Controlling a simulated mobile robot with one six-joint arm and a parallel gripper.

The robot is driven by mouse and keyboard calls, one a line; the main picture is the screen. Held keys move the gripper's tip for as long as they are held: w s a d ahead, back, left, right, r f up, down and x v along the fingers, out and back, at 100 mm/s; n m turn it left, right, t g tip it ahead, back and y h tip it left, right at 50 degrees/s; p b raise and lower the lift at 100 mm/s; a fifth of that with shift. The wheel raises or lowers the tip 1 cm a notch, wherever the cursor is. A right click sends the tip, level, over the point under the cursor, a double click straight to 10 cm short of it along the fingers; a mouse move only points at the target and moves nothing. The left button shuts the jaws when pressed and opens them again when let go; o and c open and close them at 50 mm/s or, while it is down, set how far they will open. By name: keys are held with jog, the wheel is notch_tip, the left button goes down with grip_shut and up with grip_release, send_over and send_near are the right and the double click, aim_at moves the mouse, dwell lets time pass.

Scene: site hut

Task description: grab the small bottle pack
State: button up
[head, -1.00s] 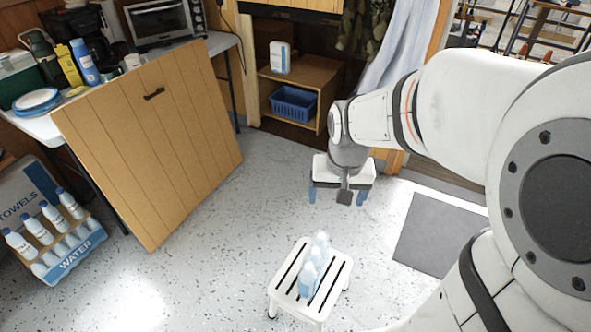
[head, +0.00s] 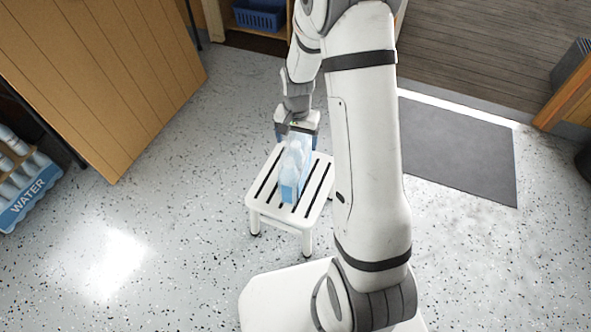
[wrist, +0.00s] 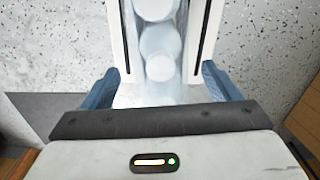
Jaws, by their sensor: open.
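The small bottle pack (head: 290,178), pale blue and white with rounded tops, stands on a white slatted stool (head: 263,199). My gripper (head: 297,132) is at the far end of the stool, close to the pack. In the wrist view the blue fingers (wrist: 160,72) are spread wide, with the pack (wrist: 158,46) lying ahead along the middle of the gap. Part of the pack's near end is hidden by the gripper's dark front edge. I cannot tell whether any finger touches it.
A larger bottle pack marked WATER (head: 27,200) is on the floor at the left edge. A dark grey mat (head: 458,150) lies right of my arm. The speckled floor around the stool is clear.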

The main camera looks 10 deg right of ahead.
jog(key=f+b, duration=0.1)
jog(key=f, duration=0.1)
jog(key=f+b, duration=0.1)
jog(key=f, duration=0.1)
jog(key=f+b, duration=0.1)
jog(key=f, duration=0.1)
jog(key=shift+s+a, duration=0.25)
jog(key=shift+r, duration=0.1)
jog(key=shift+c, duration=0.4)
grip_shut()
jog(key=shift+r, duration=0.1)
